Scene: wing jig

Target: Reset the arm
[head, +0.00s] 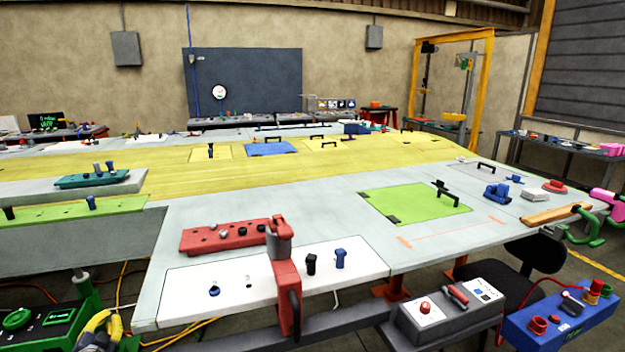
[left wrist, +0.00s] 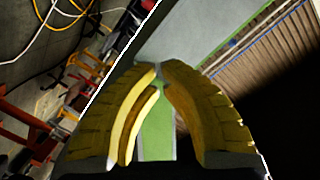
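My left gripper (head: 102,322) shows low at the left of the head view, with yellow fingers, in front of the table's near left corner. In the left wrist view (left wrist: 161,68) its two ribbed yellow fingers curve together. Their tips all but meet, and I see no object held, though a green strip shows between the fingers. My right gripper is not in view. The task names no separate object.
A long grey table (head: 330,220) carries a red clamp (head: 285,285) at its near edge, a red block (head: 225,236) and a green panel (head: 415,208). A green box (head: 40,325) stands at the lower left. A blue box (head: 560,318) and grey control box (head: 450,315) stand lower right.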

